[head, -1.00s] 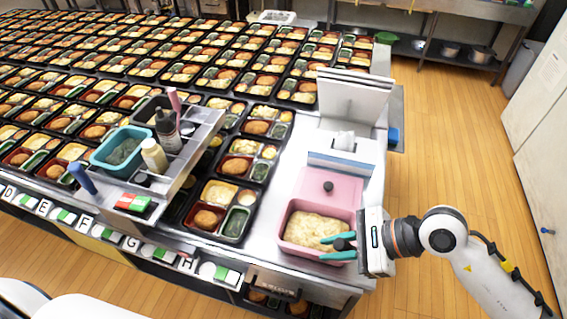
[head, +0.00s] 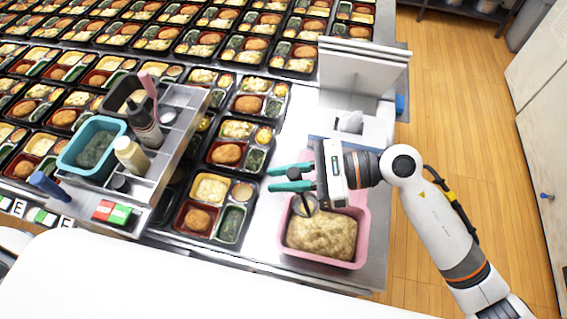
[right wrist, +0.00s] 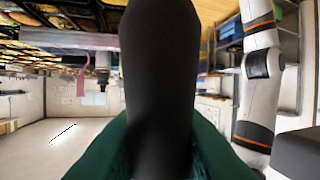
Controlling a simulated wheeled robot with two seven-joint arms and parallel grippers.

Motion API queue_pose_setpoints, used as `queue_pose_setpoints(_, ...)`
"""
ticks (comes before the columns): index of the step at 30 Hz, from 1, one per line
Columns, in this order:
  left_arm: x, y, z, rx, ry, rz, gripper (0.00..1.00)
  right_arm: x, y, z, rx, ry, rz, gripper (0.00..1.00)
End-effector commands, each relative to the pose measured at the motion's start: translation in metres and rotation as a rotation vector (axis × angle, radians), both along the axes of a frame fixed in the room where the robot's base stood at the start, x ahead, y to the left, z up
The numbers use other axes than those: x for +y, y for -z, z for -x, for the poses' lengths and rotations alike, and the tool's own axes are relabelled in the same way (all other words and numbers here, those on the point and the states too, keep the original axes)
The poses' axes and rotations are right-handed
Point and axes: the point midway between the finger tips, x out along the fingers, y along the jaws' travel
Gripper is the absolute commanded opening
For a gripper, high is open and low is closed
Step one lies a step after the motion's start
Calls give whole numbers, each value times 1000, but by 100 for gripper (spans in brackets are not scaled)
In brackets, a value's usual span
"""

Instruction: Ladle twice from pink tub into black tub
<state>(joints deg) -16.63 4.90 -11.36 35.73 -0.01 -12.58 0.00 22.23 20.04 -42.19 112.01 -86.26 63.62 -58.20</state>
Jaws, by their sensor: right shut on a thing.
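The pink tub (head: 364,246) stands on the steel counter, filled with a pale tan, lumpy food (head: 320,236). I cannot tell how full the bowl is. In the right wrist view the ladle's dark handle (right wrist: 160,75) stands between the green fingers. A black tub (head: 121,99) sits in the grey rack at the left, behind a teal tub. My left gripper is not in view.
The grey rack (head: 180,127) holds a teal tub (head: 68,158), a dark bottle (head: 145,128) and a cream bottle (head: 130,154). Filled bento trays (head: 213,207) lie between rack and pink tub. A white-grey stand (head: 360,70) rises behind the gripper.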

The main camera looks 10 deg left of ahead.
Motion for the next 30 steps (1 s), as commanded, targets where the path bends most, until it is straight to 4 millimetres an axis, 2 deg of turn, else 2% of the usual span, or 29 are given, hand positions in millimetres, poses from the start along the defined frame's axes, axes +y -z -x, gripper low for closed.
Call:
queue_pose_setpoints(10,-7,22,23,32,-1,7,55,0,39,0,3,2,1,0)
queue_pose_setpoints(21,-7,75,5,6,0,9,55,-1,93,1,-1,-1,2,0)
queue_pose_setpoints(30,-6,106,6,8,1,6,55,-1,122,1,-1,0,1,0)
